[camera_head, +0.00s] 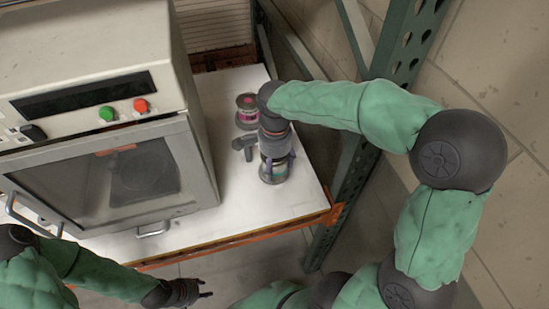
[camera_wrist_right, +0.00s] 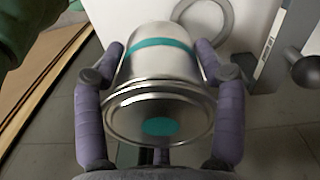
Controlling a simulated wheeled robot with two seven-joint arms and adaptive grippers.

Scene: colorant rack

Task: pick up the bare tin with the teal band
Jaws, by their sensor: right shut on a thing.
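The bare metal tin with the teal band (camera_head: 274,176) is at the front right of the white tabletop in the head view. In the right wrist view the tin (camera_wrist_right: 160,74) fills the middle, with a teal band around it and a teal dot on its near end. My right gripper (camera_head: 279,160) is shut on the tin, one finger on each side. It also shows in the right wrist view (camera_wrist_right: 160,58). I cannot tell whether the tin touches the table. My left gripper (camera_head: 201,289) is open and empty, low in front of the table.
A tin with a pink label (camera_head: 247,108) stands farther back. A small grey object (camera_head: 243,146) lies beside my right gripper. A large oven-like machine (camera_head: 100,120) fills the table's left. A green metal upright (camera_head: 395,60) stands at the right. A grey ring (camera_wrist_right: 226,14) shows behind the tin.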

